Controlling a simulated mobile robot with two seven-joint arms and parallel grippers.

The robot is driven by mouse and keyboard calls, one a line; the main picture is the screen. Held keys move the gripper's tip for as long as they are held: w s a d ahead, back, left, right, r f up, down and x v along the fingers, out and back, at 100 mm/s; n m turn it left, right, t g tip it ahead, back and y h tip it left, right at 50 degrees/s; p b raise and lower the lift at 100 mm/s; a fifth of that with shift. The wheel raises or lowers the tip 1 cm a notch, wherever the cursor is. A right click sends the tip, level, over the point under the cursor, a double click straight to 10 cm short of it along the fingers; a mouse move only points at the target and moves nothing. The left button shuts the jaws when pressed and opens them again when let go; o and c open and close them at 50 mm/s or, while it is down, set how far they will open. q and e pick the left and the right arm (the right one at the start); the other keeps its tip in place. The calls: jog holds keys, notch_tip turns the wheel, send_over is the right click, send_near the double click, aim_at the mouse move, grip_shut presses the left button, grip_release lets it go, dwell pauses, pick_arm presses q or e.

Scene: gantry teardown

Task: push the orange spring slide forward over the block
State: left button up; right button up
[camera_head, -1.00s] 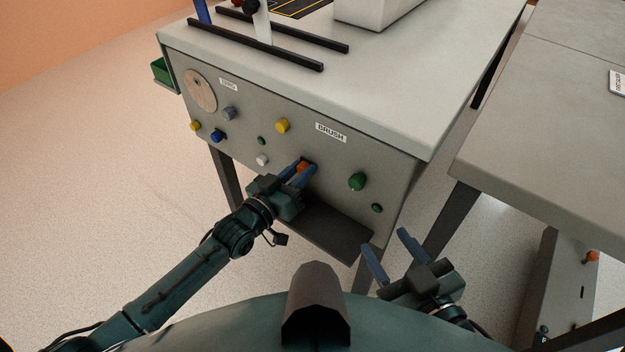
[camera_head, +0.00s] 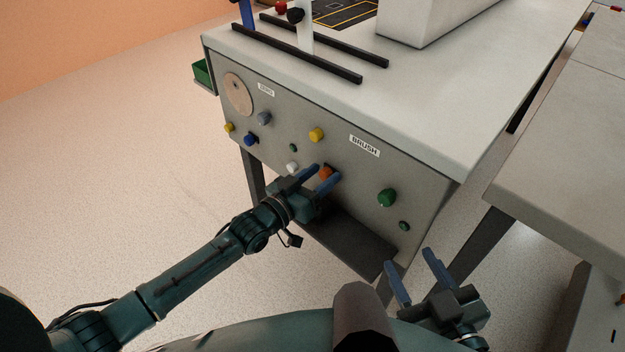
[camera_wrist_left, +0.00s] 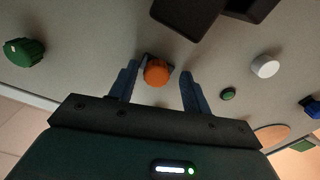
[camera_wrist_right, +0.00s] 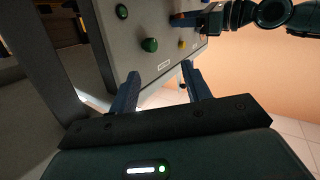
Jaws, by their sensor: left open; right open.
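The orange spring slide (camera_head: 326,172) sits on the grey front panel, below and left of the BRUSH label. It also shows in the left wrist view (camera_wrist_left: 157,72) as a round orange knob against a small dark block (camera_wrist_left: 146,60). My left gripper (camera_head: 319,176) is open at the panel. In the left wrist view its two blue fingers (camera_wrist_left: 158,82) stand on either side of the orange knob, with gaps, apart from it. My right gripper (camera_head: 411,267) is open and empty, in front of the bench's right corner; its fingers also show in the right wrist view (camera_wrist_right: 160,90).
The panel (camera_head: 290,128) also carries a green knob (camera_head: 387,197), a yellow knob (camera_head: 316,134), a white knob (camera_head: 292,167) and a blue knob (camera_head: 250,140). A dark shelf (camera_head: 350,240) juts out below. A second table (camera_head: 560,180) stands at the right.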

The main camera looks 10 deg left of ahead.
pick_arm(q)
jog(key=p+v, duration=0.3)
jog(key=v, duration=1)
pick_arm(e)
jog(key=shift+s+d+m+g+h, duration=0.2)
jog(key=shift+s+g, duration=0.1)
jog(key=shift+g, duration=0.3)
jog(key=shift+s+d+m+g+h, duration=0.1)
jog(key=shift+s+m+g, duration=0.15)
jog(key=shift+g, duration=0.35)
pick_arm(q)
jog(key=shift+r, duration=0.1)
